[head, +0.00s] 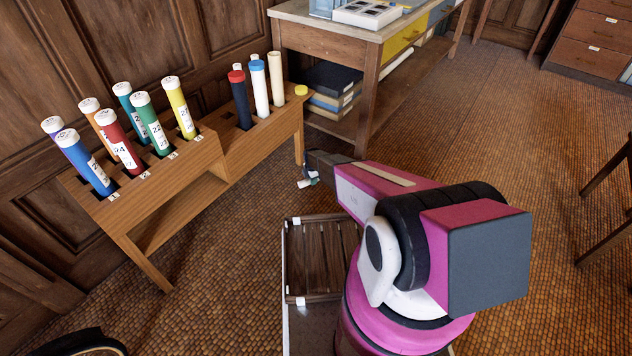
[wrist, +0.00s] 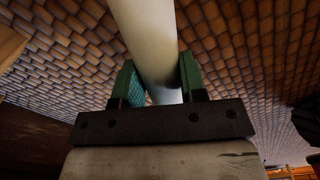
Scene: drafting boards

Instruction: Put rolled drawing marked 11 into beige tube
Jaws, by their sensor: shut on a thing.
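My gripper (wrist: 158,90) is shut on a white roll (wrist: 148,35), which passes between its green fingers in the wrist view. No number can be read on the roll. In the head view my gripper (head: 309,180) is low, in front of the rack's right end, and only a small white part of the roll shows. The beige tube (head: 276,80) stands upright in the right part of the wooden rack (head: 205,165), to the right of a white tube with a blue cap. My gripper is below and to the right of it in the picture, apart from it.
Several coloured tubes with white caps, such as a blue one (head: 88,165), fill the rack's left part. A yellow cap (head: 301,90) lies at the rack's right end. A workbench (head: 366,95) stands behind. A slatted tray (head: 322,255) lies below my arm.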

